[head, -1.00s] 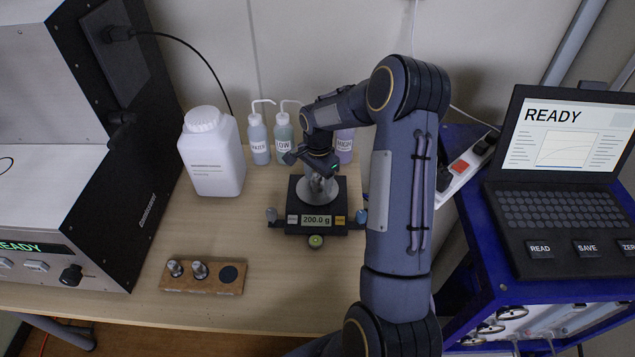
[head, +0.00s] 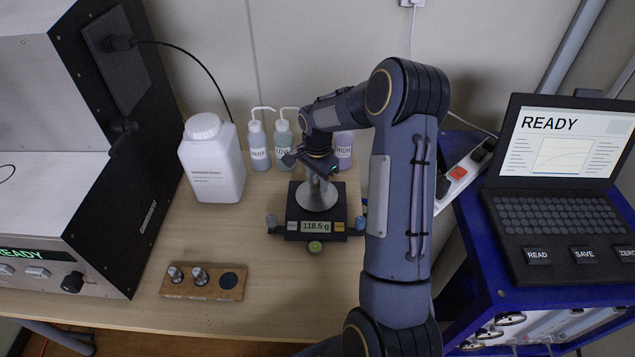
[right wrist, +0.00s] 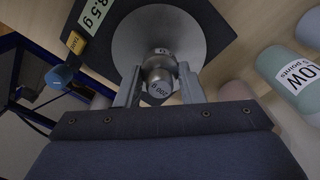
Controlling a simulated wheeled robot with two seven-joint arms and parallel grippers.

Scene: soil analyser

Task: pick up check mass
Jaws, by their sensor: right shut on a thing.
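The check mass (right wrist: 157,82) is a small silver weight marked 200 g, seen in the right wrist view. My right gripper (right wrist: 158,88) is shut on it, one finger on each side, over the round steel pan (right wrist: 190,25) of the balance. In the head view the right gripper (head: 319,178) is over the pan and largely covers the mass. The balance (head: 296,209) is black and its display reads 118.5 g. Whether the mass still touches the pan is hard to see. My left gripper is not in view.
A wooden block (head: 203,292) at the front holds two smaller weights beside an empty dark round spot. A white jug (head: 212,165) and several labelled bottles (head: 259,147) stand behind. The analyser (head: 80,200) is at left, a laptop (head: 560,180) on a blue cart at right.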

